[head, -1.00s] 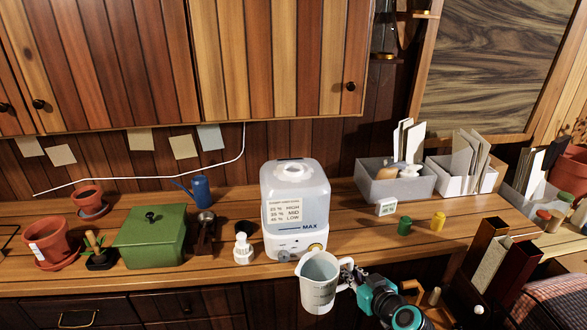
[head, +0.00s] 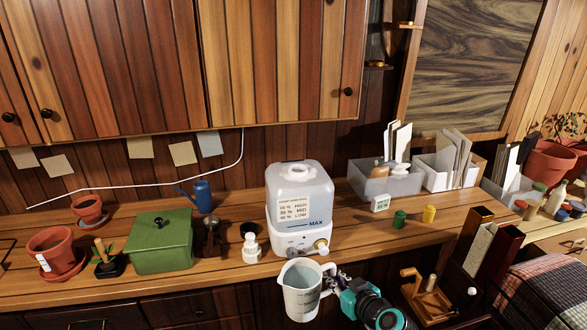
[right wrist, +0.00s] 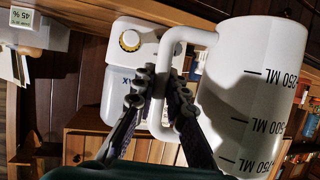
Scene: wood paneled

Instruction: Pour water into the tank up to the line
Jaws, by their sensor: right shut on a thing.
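The tank (head: 298,190) is a translucent white container with an opening on top, upright on a white base (head: 300,240) with a knob. A blue MAX line (head: 312,223) is low on its front; the water level inside is unclear. My right gripper (head: 332,281) is shut on the handle of a white measuring jug (head: 303,297), upright in front of the counter and below the tank's opening. In the right wrist view the fingers (right wrist: 155,88) close around the handle of the jug (right wrist: 250,95). I cannot tell how much water it holds. My left gripper is not in view.
Further left are a green box (head: 160,243), a blue watering can (head: 202,196) and terracotta pots (head: 55,252). Green (head: 399,219) and yellow (head: 429,214) jars stand right. Counter between tank and jars is clear.

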